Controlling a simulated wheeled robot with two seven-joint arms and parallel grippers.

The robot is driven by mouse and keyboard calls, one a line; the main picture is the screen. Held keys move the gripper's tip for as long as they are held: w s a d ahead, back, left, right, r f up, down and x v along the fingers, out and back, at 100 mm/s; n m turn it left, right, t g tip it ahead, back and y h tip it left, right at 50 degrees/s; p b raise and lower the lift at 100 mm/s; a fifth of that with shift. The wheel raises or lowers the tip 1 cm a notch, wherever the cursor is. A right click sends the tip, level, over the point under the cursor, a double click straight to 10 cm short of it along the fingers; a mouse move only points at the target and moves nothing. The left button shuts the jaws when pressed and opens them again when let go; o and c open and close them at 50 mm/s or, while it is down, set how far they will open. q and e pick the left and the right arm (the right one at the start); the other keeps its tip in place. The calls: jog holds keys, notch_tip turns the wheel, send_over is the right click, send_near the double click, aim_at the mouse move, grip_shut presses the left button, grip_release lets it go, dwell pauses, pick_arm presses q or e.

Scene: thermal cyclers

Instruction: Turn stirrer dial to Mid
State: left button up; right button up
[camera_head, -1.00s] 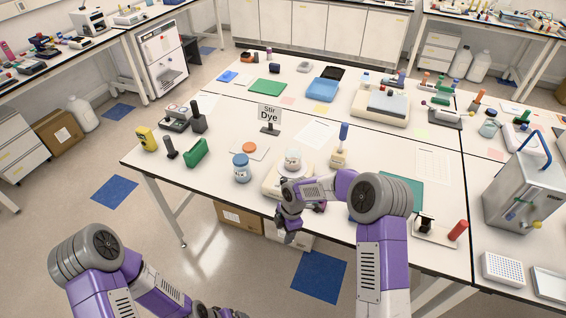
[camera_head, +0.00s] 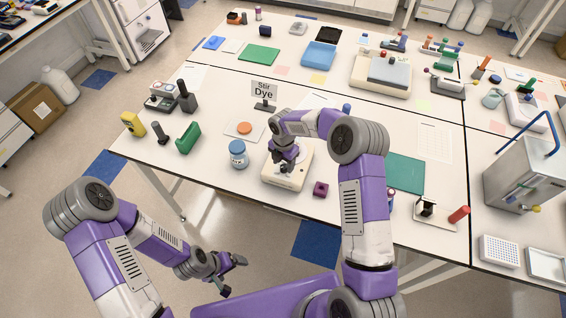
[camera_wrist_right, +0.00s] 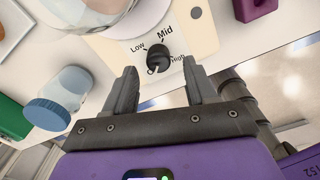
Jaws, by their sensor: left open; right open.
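The cream stirrer (camera_head: 298,172) stands near the front edge of the table, partly covered by my right arm. In the right wrist view its front panel (camera_wrist_right: 195,25) shows a black dial (camera_wrist_right: 158,58) with the labels Low, Mid, High and one partly hidden label starting with O. A light mark on the dial points towards that hidden label. My right gripper (camera_wrist_right: 161,82) is open, its two fingers either side of the dial's near side, with no clear contact. It also shows over the stirrer in the head view (camera_head: 283,164). My left gripper (camera_head: 231,274) is open and empty, low in front of the table.
A clear vessel (camera_wrist_right: 90,12) sits on the stirrer. A blue-lidded jar (camera_head: 238,154) stands left of it and a small purple block (camera_head: 320,190) right of it.

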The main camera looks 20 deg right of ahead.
jog(key=shift+w+f, duration=0.15)
jog(key=shift+f, duration=0.9)
jog(key=shift+c, duration=0.3)
jog(key=shift+c, duration=1.1)
grip_shut()
